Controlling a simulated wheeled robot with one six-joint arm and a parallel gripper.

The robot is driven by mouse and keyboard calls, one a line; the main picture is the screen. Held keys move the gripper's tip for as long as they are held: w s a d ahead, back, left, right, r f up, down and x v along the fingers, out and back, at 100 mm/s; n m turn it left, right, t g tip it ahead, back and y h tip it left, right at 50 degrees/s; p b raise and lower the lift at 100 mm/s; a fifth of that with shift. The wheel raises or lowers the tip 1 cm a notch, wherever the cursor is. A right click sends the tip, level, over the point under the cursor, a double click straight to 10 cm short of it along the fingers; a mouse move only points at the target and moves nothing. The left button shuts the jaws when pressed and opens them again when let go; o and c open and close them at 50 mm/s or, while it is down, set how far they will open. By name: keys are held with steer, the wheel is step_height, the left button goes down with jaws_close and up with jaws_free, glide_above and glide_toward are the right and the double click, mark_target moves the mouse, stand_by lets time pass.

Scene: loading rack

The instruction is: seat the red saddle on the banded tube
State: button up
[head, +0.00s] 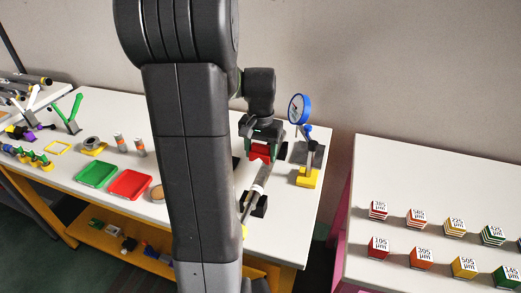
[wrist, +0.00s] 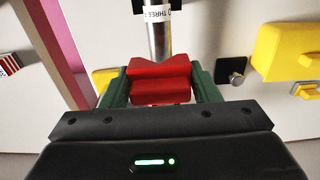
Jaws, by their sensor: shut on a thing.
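My gripper (head: 264,137) is shut on the red saddle (head: 260,152), a block with a V-shaped notch. In the wrist view the saddle (wrist: 160,82) sits between the two green fingers of my gripper (wrist: 160,70). The banded tube (head: 255,190) is a grey metal tube with a white band, lying slantwise on dark supports. The saddle is near the tube's far end. In the wrist view the tube (wrist: 158,42) with its lettered white band runs up from behind the saddle. I cannot tell whether saddle and tube touch.
Green (head: 96,173) and red (head: 130,184) trays lie to the left. My arm hides the table's middle. Several labelled cubes stand on the right table (head: 440,190).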

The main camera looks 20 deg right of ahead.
mark_target(261, 177)
steer(key=shift+f+b, duration=2.2)
steer(key=shift+f, duration=1.15)
steer(key=shift+f+b, duration=0.55)
steer(key=shift+f, duration=0.3)
steer(key=o, duration=1)
steer(key=shift+o, duration=0.2)
steer(key=shift+r, duration=0.1)
step_height(261, 177, up, 14)
steer(key=shift+f, duration=0.15)
steer(key=shift+f, duration=0.1)
step_height(261, 177, down, 14)
steer(key=shift+r, duration=0.3)
